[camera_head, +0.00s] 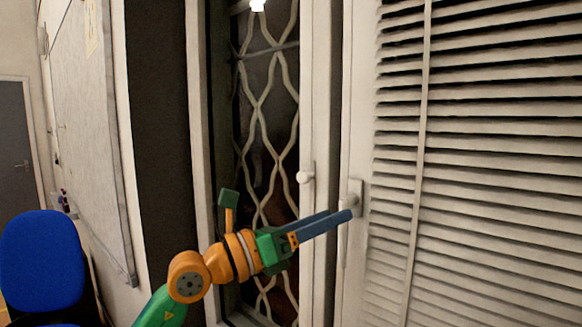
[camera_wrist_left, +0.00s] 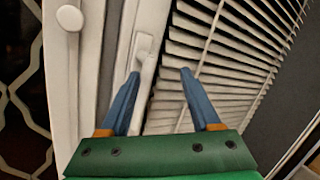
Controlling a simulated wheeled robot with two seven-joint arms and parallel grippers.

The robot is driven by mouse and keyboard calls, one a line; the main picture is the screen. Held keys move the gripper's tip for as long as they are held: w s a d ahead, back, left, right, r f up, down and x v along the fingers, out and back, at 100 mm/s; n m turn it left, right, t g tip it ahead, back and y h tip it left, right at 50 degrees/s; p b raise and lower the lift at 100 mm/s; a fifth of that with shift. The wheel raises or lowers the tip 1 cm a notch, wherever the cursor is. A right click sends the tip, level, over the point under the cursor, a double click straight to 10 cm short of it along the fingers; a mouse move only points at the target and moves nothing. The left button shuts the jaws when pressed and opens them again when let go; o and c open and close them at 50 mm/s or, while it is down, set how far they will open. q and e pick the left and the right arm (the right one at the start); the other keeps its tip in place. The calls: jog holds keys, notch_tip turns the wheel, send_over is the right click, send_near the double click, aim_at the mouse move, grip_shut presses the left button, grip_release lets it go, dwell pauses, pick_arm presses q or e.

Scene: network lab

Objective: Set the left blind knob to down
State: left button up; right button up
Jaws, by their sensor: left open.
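A pale lever handle on a backplate (camera_head: 356,190) is on the frame beside the louvred blind (camera_head: 490,150). In the left wrist view the lever (camera_wrist_left: 147,72) points downward. A round white knob (camera_head: 306,177) sits on the frame post to its left; it also shows in the left wrist view (camera_wrist_left: 70,17). I cannot tell from the pictures which of these is the left blind knob. My left gripper (camera_head: 346,216) is open, its blue fingertips by the lever, which partly hides behind them. In the left wrist view (camera_wrist_left: 159,74) the lever shows between the fingers, closer to the left one; contact is unclear.
A window with a wavy lattice (camera_head: 268,110) is left of the post, close behind my left arm. A blue chair (camera_head: 42,262) stands at the lower left. A whiteboard (camera_head: 90,130) hangs on the left wall, with a grey door (camera_head: 18,150) beyond.

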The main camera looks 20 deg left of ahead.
aim_at(301, 177)
pick_arm(q)
jog(key=a+r+t+y, duration=0.2)
jog(key=a+r+y, duration=0.3)
jog(key=a+y, duration=0.4)
jog(key=shift+n+h, duration=0.4)
jog(key=shift+h, duration=0.3)
jog(key=p+x, duration=0.1)
jog(key=x, duration=0.1)
jog(key=p+x, duration=0.2)
jog(key=x, duration=0.1)
jog(key=p+x, duration=0.2)
jog(key=shift+w+a, duration=0.3)
jog(key=shift+w, duration=0.1)
jog(key=shift+f, duration=0.1)
jog(key=shift+s+a, duration=0.1)
jog(key=shift+s, duration=0.05)
jog(key=shift+c, duration=0.2)
grip_shut()
